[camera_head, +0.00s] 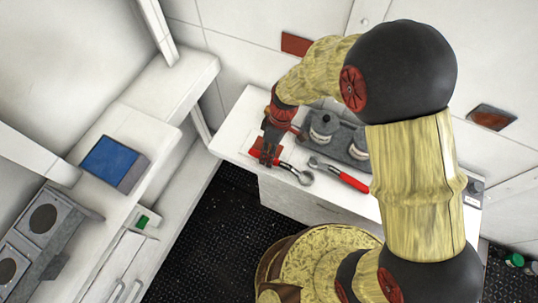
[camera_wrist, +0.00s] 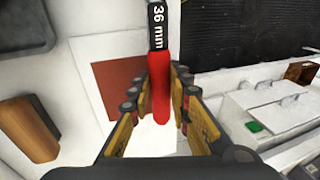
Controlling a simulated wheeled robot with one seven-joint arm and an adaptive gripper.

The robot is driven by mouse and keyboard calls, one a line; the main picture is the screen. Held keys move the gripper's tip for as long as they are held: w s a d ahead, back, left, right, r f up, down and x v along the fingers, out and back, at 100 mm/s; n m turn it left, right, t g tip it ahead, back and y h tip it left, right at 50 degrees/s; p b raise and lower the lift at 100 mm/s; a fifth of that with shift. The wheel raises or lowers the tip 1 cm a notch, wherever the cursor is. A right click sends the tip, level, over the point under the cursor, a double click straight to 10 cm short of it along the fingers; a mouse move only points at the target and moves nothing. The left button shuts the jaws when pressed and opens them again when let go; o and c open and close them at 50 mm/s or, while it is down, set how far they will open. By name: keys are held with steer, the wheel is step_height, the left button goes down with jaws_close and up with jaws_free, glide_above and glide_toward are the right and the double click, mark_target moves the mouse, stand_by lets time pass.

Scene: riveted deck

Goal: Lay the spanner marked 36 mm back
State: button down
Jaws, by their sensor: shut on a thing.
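My gripper (camera_head: 268,152) is over the left part of the white counter (camera_head: 238,128). In the wrist view, its fingers (camera_wrist: 158,88) are closed on both sides of the red handle of the spanner marked 36 mm (camera_wrist: 160,95). The "36 mm" label shows on the dark shank at the top. In the head view, the grey head of this spanner (camera_head: 304,177) sticks out to the lower right of my gripper. I cannot tell whether the spanner touches the counter. A red square on a white sheet (camera_wrist: 116,85) lies left of the handle in the wrist view.
Another red-handled spanner (camera_head: 346,177) lies right of the held one. A grey tray (camera_head: 340,150) with grey-lidded pots stands behind. An orange-brown block (camera_wrist: 28,128) is at the wrist view's left. Dark riveted floor (camera_head: 225,215) lies in front.

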steer(key=shift+f, duration=0.15)
steer(key=c, duration=1.7)
jaws_free()
steer(key=shift+o, duration=0.2)
steer(key=w+d+r+m+t+p, duration=0.15)
steer(key=d+r, duration=0.25)
steer(key=r, duration=0.6)
steer(key=w+d+r+m+t, duration=0.1)
steer(key=d+r+m, duration=0.15)
steer(key=r, duration=0.75)
steer(key=s+d+r+m+t+h, duration=0.1)
steer(key=s+d+r+m+t, duration=0.1)
steer(key=s+d+r+m, duration=0.3)
steer(key=s+d+r+m+t, duration=0.3)
steer(key=s+d+r+m, duration=0.1)
steer(key=s+d+r, duration=0.3)
steer(key=d+r, duration=0.2)
steer(key=d, duration=0.2)
steer(key=shift+s+d+m+t+h, duration=0.15)
steer(key=shift+d+m+t+h, duration=0.1)
steer(key=shift+m+t+h, duration=0.15)
